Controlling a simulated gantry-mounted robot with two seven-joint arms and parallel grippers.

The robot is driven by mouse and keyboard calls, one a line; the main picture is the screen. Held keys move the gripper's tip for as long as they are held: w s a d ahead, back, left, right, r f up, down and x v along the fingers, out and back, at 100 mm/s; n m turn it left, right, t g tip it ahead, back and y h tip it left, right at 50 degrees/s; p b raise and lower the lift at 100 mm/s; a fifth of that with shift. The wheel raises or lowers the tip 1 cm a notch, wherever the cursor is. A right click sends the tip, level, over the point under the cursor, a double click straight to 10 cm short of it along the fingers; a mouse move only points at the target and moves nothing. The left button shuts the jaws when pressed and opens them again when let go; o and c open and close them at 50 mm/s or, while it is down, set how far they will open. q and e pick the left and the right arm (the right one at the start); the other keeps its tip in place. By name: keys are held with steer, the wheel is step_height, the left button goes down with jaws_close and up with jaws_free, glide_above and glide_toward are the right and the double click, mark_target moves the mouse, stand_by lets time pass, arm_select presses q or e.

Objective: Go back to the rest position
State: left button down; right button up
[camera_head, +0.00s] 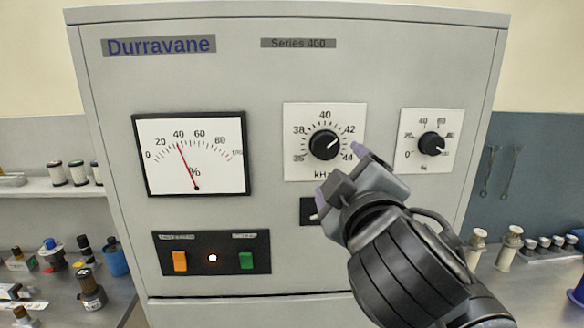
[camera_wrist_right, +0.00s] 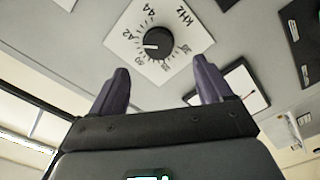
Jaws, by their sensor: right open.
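My right gripper (camera_head: 338,178) comes in from the lower right in the head view, in front of the grey Durravane cabinet (camera_head: 270,85). Its jaws are open, with two purple-grey fingers apart and nothing between them; they also show in the right wrist view (camera_wrist_right: 163,82). The gripper is just below and right of the black kHz knob (camera_head: 324,145), whose pointer aims to the upper right, near 42. In the right wrist view the knob (camera_wrist_right: 158,43) is upside down, beyond the fingertips and clear of them. My left gripper is not in view.
A needle meter (camera_head: 197,152) reads near 40. A smaller % knob (camera_head: 432,144) is at right. Bottles and fittings stand on both side benches. My arm partly covers a dark panel (camera_head: 308,211).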

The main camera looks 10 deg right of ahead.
step_height(320, 180, down, 37)
steer(key=s+g+y, duration=0.1)
steer(key=s+g, duration=0.1)
steer(key=g, duration=0.6)
steer(key=s+d+f+m+g, duration=0.2)
steer(key=s+f+m+g, duration=0.15)
steer(key=s+f, duration=1.15)
steer(key=s+d+f+m+g, duration=0.2)
steer(key=s+f, duration=0.2)
steer(key=s, duration=0.2)
steer(key=s+d+f+m+g, duration=0.1)
steer(key=s+d+f+g, duration=0.15)
steer(key=s+f, duration=0.35)
step_height(320, 180, up, 30)
steer(key=d+m+t+p, duration=0.1)
steer(key=p, duration=2.5)
steer(key=shift+w+d+r+t+y, duration=0.2)
steer(key=shift+w+t+y, duration=0.1)
steer(key=shift+y, duration=0.1)
